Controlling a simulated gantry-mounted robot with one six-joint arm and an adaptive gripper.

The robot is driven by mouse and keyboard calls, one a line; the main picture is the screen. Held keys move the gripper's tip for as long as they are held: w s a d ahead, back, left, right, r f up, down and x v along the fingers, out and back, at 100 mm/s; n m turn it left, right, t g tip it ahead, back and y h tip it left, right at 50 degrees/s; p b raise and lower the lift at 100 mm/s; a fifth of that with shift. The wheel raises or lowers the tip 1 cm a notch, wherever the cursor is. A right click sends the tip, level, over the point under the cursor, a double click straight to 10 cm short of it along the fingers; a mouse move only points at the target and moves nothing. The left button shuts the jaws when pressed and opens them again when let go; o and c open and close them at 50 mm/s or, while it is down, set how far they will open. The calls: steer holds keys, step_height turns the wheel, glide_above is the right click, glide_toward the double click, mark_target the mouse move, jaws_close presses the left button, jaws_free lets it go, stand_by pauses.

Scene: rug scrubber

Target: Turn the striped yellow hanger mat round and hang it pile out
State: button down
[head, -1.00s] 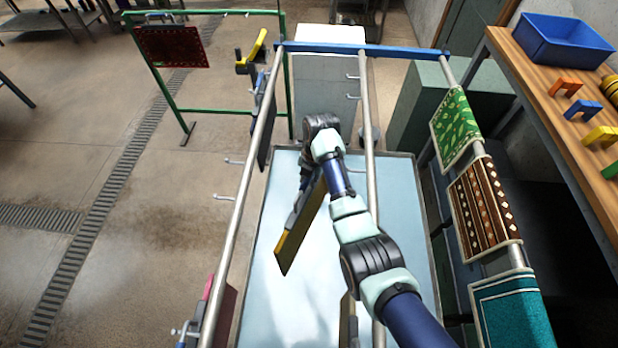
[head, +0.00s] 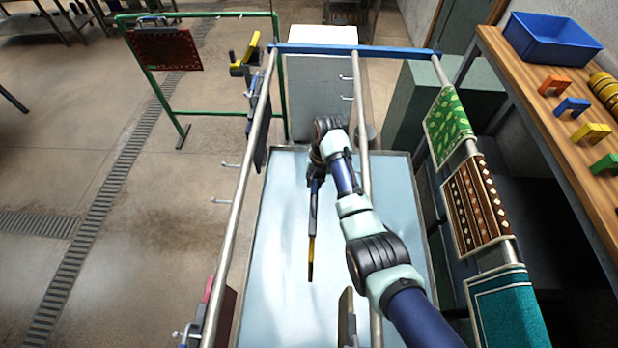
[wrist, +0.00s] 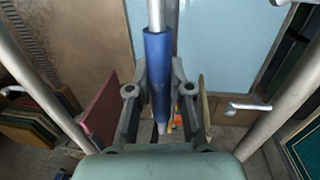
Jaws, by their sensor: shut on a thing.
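The yellow hanger mat (head: 311,262) hangs below my gripper (head: 315,184) over the pale blue floor tray, between the left and middle rails. It shows almost edge-on as a thin strip, yellow low down; its stripes and which side carries the pile cannot be made out. In the wrist view, the fingers of my gripper (wrist: 157,92) are shut around the blue sleeve (wrist: 157,62) of the hanger. A bit of orange-yellow (wrist: 178,121) shows low between the fingers. No rail touches the held mat in the head view.
The left rail (head: 244,190) has bare hooks (head: 221,201), a dark mat (head: 260,135) farther back and a reddish mat (head: 225,310) at the front. The middle rail (head: 363,150) has hooks (head: 346,97) and a mat (head: 347,318) near the front. Patterned mats (head: 476,200) drape the right rail.

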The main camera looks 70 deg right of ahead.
steer(key=s+d+f+b, duration=0.1)
steer(key=s+d, duration=0.1)
steer(key=s, duration=0.3)
steer(key=s+d+f+b, duration=0.1)
steer(key=s+f, duration=0.1)
steer(key=s, duration=0.3)
steer(key=shift+s+d, duration=0.35)
steer(key=shift+s, duration=0.05)
steer(key=shift+r, duration=0.1)
steer(key=c, duration=1)
jaws_free()
steer(key=r, duration=0.5)
steer(key=s+r, duration=0.1)
steer(key=r, duration=0.1)
steer(key=shift+d+r, duration=0.15)
steer(key=shift+r, duration=0.1)
